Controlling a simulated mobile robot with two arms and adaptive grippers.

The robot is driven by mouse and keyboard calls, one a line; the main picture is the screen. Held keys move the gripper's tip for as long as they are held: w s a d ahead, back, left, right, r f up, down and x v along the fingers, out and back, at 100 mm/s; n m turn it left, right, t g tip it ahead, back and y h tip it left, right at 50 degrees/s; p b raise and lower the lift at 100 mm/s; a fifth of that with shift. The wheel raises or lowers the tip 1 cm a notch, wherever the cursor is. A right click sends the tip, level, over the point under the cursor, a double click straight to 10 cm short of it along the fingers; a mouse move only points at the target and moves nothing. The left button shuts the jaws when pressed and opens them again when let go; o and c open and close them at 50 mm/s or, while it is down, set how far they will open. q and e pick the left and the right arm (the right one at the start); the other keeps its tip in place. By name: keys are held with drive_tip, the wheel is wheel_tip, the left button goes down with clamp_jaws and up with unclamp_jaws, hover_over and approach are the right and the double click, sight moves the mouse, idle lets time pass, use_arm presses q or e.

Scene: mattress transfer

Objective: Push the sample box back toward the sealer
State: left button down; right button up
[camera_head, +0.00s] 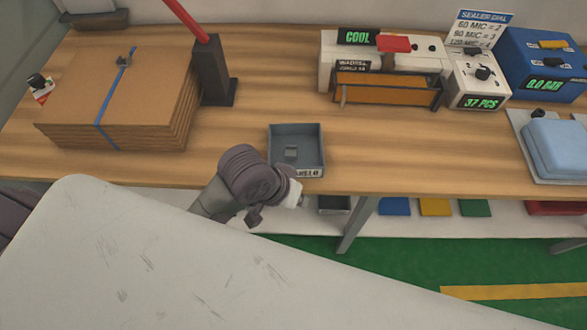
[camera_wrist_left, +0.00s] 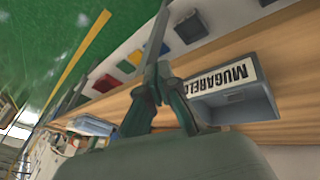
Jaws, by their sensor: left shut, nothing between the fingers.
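The sample box is a grey open tray (camera_head: 296,139) with a white label on its front. Contact cannot be told.
A cardboard stack (camera_head: 122,95) with a blue strap lies at left, beside a dark post (camera_head: 214,70) with a red lever. A counter box (camera_head: 478,80), blue machine (camera_head: 540,65) and blue pad (camera_head: 556,150) stand at right. Coloured bins (camera_head: 434,207) sit below the bench near a grey leg (camera_head: 356,224).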

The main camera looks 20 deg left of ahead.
use_arm(q)
wheel_tip(320, 180, up, 5)
drive_tip(key=w+d+g, duration=0.2)
drive_tip(key=d, duration=0.1)
drive_tip(key=w+a+n+g+y, duration=0.1)
drive_tip(key=w+a+n+y, duration=0.1)
drive_tip(key=a+n+y, duration=0.3)
drive_tip(key=shift+m+h, duration=0.4)
drive_tip(key=shift+h, duration=0.2)
drive_tip(key=f, duration=0.3)
drive_tip(key=w+a+f+p, duration=0.1)
drive_tip(key=f, duration=0.2)
drive_tip(key=w+f, duration=0.1)
drive_tip(key=f, duration=0.2)
drive_tip(key=shift+w+a, duration=0.1)
drive_tip(key=shift+a, duration=0.15)
drive_tip(key=shift+w+a+f, duration=0.1)
drive_tip(key=shift+w+a, duration=0.05)
drive_tip(key=shift+w, duration=0.5)
use_arm(e)
drive_tip(key=shift+a+r, duration=0.15)
drive_tip(key=shift+r, duration=0.75)
